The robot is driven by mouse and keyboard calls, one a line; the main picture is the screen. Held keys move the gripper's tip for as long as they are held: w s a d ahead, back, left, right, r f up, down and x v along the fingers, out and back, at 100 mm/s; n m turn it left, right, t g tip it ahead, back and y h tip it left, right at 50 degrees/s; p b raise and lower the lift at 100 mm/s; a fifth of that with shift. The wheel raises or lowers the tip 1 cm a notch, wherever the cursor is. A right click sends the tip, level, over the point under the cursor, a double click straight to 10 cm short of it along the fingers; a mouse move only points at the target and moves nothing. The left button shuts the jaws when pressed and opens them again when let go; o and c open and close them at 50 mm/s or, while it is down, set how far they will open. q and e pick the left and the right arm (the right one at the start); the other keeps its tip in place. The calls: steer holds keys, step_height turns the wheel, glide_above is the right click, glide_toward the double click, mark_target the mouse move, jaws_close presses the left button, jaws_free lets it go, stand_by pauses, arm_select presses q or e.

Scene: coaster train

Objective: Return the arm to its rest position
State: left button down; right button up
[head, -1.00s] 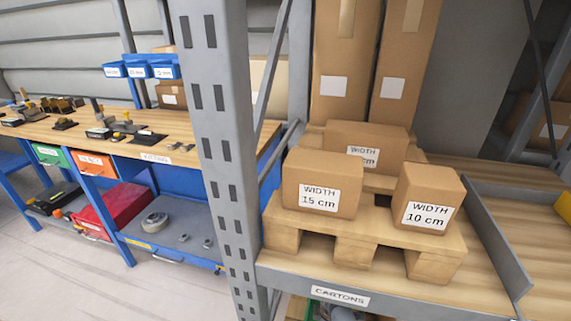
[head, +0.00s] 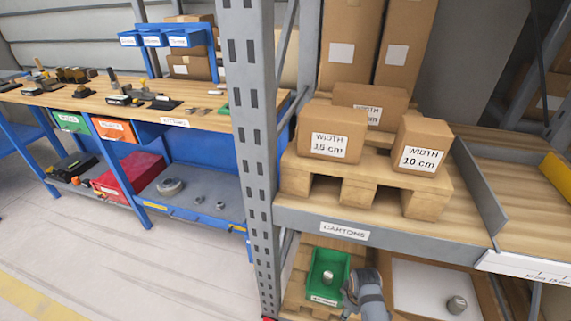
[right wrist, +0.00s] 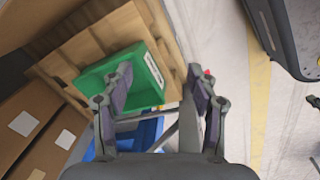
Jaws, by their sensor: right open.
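My right gripper (right wrist: 160,95) shows in the right wrist view with its two fingers spread apart and nothing between them. A green bin (right wrist: 140,72) on a wooden pallet (right wrist: 95,50) lies beyond the fingers in that view. In the head view a grey rounded part of my arm (head: 368,298) shows at the bottom, beside the green bin (head: 327,277) on the lower shelf. The fingertips are not visible in the head view. My left gripper is in neither view.
Cartons labelled 15 cm (head: 330,130) and 10 cm (head: 421,150) sit on a pallet on the upper shelf. A grey rack post (head: 255,150) stands left of them. A workbench (head: 110,98) with tools is at the left. The floor (head: 90,240) before it is clear.

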steer(key=s+d+r+m+t, duration=0.1)
steer(key=s+d+r+m, duration=0.1)
steer(key=s+r+m, duration=0.35)
steer(key=s+d+r+m+t, duration=0.1)
steer(key=s+d+r+m, duration=0.15)
steer(key=s+r, duration=0.6)
step_height(320, 180, down, 22)
steer(key=w+d+r+m+g, duration=0.1)
steer(key=s+d+f+g, duration=0.1)
steer(key=s+f, duration=0.4)
steer(key=f, duration=0.3)
steer(key=s+d+f, duration=0.1)
steer(key=s+f, duration=0.5)
steer(key=f, duration=0.1)
arm_select(q)
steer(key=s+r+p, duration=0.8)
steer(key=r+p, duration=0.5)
steer(key=p, duration=0.5)
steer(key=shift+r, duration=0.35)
arm_select(e)
steer(key=s+r, duration=0.8)
steer(key=r, duration=0.5)
steer(key=shift+r, duration=0.25)
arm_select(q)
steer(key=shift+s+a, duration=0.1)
arm_select(e)
steer(key=shift+s, duration=0.1)
